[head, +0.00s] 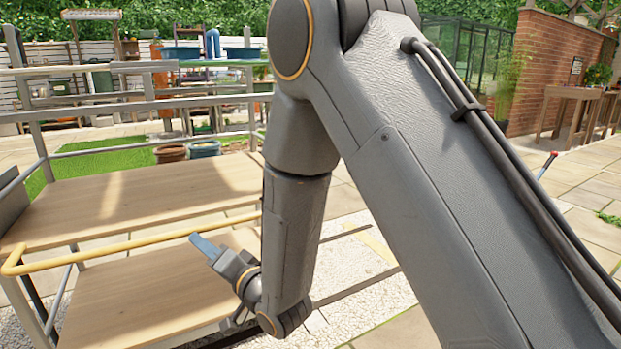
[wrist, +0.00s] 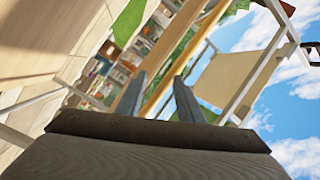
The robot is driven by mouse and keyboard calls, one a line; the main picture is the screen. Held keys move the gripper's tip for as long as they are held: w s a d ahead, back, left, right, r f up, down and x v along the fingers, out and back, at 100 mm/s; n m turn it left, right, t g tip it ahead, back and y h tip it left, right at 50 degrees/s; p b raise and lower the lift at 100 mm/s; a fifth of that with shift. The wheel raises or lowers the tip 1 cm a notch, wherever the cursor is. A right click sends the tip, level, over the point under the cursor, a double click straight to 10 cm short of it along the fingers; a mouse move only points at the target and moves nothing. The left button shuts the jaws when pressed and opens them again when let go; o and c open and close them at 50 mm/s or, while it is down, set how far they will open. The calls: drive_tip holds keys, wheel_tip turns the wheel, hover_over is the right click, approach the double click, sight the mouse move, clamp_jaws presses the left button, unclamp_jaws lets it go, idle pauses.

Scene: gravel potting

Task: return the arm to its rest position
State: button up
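My gripper (head: 203,244) is at the lower middle of the head view, with my arm folded down from the top. In the wrist view my gripper (wrist: 159,77) shows two blue-grey fingers standing apart with nothing between them. My arm hides much of the centre and right of the head view.
A metal-framed cart with an upper wooden shelf (head: 130,200), a lower shelf (head: 140,290) and a yellow rail (head: 110,248) stands at left. Both shelves look bare where visible. Two pots (head: 170,153) stand behind. A brick wall (head: 560,65) and wooden table (head: 575,93) are far right.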

drive_tip(key=s+d+r+n+g+h, duration=0.2)
drive_tip(key=s+d+n+g+h, duration=0.3)
drive_tip(key=s+d, duration=0.8)
drive_tip(key=s+d+r+n+g+h, duration=0.3)
drive_tip(key=s+d+g+h, duration=0.55)
drive_tip(key=s, duration=0.95)
drive_tip(key=d+r+m+t+p, duration=0.1)
drive_tip(key=d+r+m+p, duration=0.2)
drive_tip(key=d+r+p, duration=0.8)
drive_tip(key=d+r+m+t+p, duration=0.1)
drive_tip(key=d+r+m+p, duration=0.2)
drive_tip(key=d+r+p, duration=0.7)
wheel_tip(320, 180, up, 6)
drive_tip(key=p, duration=1.7)
drive_tip(key=shift+w+d+r, duration=0.25)
drive_tip(key=shift+d, duration=0.15)
